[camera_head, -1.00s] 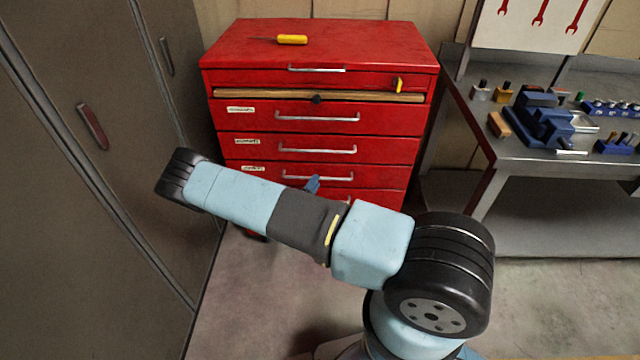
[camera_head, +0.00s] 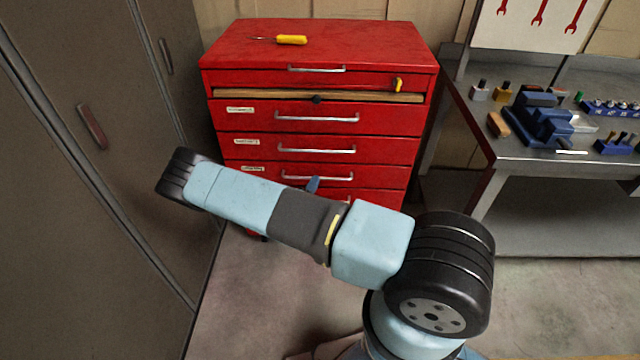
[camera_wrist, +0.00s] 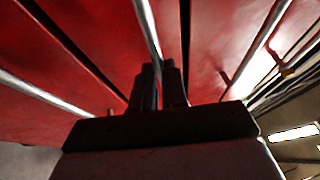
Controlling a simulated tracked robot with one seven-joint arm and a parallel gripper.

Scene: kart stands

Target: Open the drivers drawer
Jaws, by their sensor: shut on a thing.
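The red tool cabinet (camera_head: 320,45) stands ahead with several drawers, each with a metal bar handle. Three drawers carry small white labels, too small to read, so I cannot tell which is the drivers drawer. The labelled drawers' handles are the upper (camera_head: 317,117), middle (camera_head: 317,149) and lower (camera_head: 317,177). The drawers look closed in the head view. My gripper (camera_wrist: 158,85) is shut on a drawer handle (camera_wrist: 148,30) in the wrist view.
A yellow screwdriver (camera_head: 290,39) lies on the cabinet top. A grey locker (camera_head: 90,200) stands close on the left. A metal workbench (camera_head: 540,165) with a blue vise (camera_head: 545,125) and small parts stands at the right. The floor between is clear.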

